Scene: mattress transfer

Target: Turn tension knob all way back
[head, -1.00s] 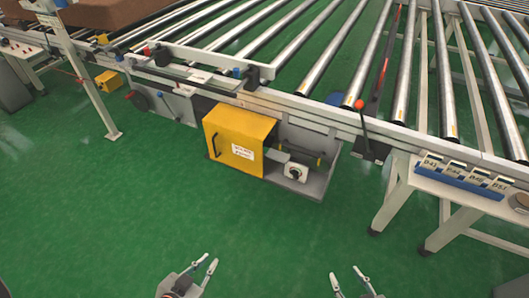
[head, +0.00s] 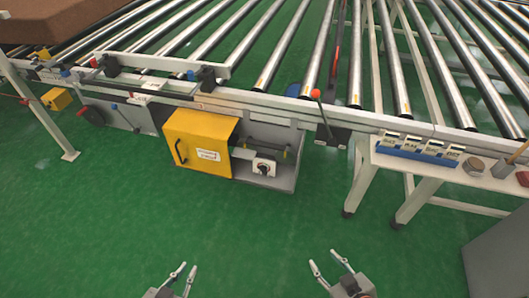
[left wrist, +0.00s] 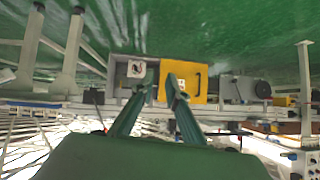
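A white switch box with a dark rotary knob (head: 264,169) sits on a grey bracket right of the yellow box (head: 205,150), under the roller conveyor. It also shows upside down in the left wrist view (left wrist: 136,69). A dark round wheel (head: 93,116) is on the conveyor frame further left. I cannot tell which one is the tension knob. My left gripper (head: 188,268) is open and empty, low in the head view; its open fingers also show in the left wrist view (left wrist: 160,80). My right gripper (head: 322,258) is open and empty. Both are apart from the conveyor.
The roller conveyor (head: 230,93) spans the back. A red-tipped lever (head: 320,108) stands on its rail. A white side table (head: 455,175) with a blue labelled rack (head: 418,152) is at right. A grey cabinet (head: 500,255) is at lower right. Green floor (head: 130,220) between is clear.

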